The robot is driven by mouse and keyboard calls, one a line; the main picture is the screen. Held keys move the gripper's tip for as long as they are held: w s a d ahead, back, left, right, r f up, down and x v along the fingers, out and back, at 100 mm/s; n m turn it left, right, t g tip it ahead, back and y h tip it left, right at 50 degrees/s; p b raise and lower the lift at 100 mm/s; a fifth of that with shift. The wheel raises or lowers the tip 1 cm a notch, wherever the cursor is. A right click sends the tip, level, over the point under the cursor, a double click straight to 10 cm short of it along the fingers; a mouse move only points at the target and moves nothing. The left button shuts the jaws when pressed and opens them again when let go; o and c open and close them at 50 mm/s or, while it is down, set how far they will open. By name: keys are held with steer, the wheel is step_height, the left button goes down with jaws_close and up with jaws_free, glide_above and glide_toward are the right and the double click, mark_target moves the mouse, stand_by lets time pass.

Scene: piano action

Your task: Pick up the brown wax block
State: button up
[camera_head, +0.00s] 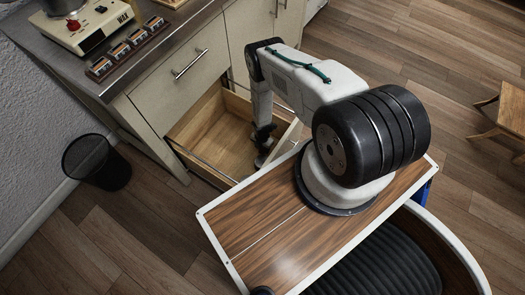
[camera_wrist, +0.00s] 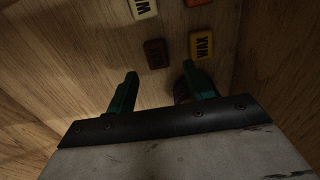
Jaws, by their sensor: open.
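The brown wax block (camera_wrist: 155,53) lies on the wooden drawer floor in the wrist view, its lettering faint in the shade. My gripper (camera_wrist: 160,70) is open, its two green fingers apart with nothing seen between them. In the head view my gripper reaches down into the open drawer (camera_head: 212,135), and the block cannot be made out there.
An orange wax block (camera_wrist: 202,46) lies close beyond the right finger. A cream block (camera_wrist: 143,8) and a red block (camera_wrist: 197,2) lie farther off at the top edge. Drawer walls stand close around my gripper. A counter (camera_head: 150,50) is above the drawer.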

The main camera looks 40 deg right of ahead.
mark_target(261, 153)
steer(key=shift+w+a+f, duration=0.1)
steer(key=shift+f, duration=1.75)
steer(key=c, duration=1)
steer(key=shift+c, duration=0.2)
steer(key=shift+r, duration=0.15)
